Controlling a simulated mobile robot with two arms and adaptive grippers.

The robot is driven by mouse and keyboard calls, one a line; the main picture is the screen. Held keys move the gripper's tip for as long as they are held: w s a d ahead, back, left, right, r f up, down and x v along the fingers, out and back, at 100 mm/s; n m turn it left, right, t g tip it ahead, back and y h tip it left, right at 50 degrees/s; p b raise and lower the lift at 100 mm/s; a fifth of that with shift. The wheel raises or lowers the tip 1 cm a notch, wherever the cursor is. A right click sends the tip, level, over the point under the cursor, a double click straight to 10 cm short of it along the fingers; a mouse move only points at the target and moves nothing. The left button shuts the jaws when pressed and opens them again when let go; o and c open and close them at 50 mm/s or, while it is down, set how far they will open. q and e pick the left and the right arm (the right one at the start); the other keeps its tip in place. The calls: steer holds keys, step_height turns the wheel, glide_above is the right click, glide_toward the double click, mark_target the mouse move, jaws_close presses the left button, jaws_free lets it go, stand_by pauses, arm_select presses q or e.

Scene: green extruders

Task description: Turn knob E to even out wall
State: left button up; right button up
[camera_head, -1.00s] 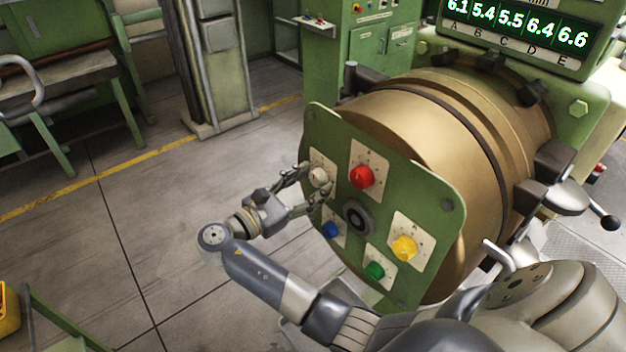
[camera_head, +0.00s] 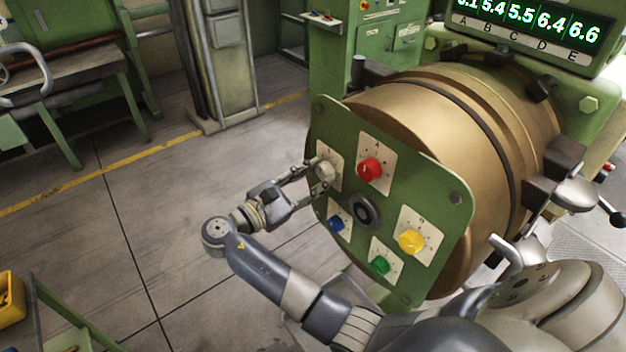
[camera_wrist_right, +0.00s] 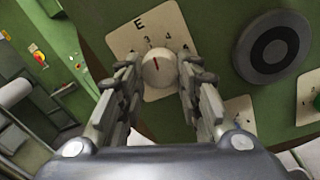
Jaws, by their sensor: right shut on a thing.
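Knob E (camera_head: 325,169) is the cream-white knob at the upper left of the green panel (camera_head: 415,285). In the right wrist view the knob (camera_wrist_right: 157,67) sits on a cream dial plate marked E, and its dark red mark points up toward the scale numbers. My right gripper (camera_head: 317,178) reaches it from the left and is shut on it, one finger on each side. The display (camera_head: 535,35) shows 5.4, 5.5, 6.4 and 6.6 after a first figure cut by the frame edge; E reads 6.6. My left gripper is out of view.
A red knob (camera_head: 369,169), a blue knob (camera_head: 336,224), a green knob (camera_head: 380,265) and a yellow knob (camera_head: 411,241) surround a dark round hub (camera_head: 363,211). The bronze drum (camera_head: 430,115) lies behind the panel. Open floor lies left of my right arm.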

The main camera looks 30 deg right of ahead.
steer(key=m+b, duration=0.1)
steer(key=m, duration=0.1)
steer(key=m+b, duration=0.1)
steer(key=shift+d+f+m+b, duration=0.1)
steer(key=shift+f+m+b, duration=0.2)
steer(key=shift+m, duration=0.1)
steer(key=m+b, duration=0.8)
steer(key=b, duration=0.1)
steer(key=shift+w+r+g+h, duration=0.1)
steer(key=shift+w+g+h, duration=0.05)
steer(key=shift+g+h, duration=0.15)
steer(key=shift+r+m+b, duration=0.3)
steer(key=shift+m+b, duration=1.1)
steer(key=shift+r, duration=0.1)
steer(key=o, duration=0.7)
steer(key=shift+c, duration=0.2)
steer(key=o, duration=0.4)
steer(key=shift+d, duration=0.2)
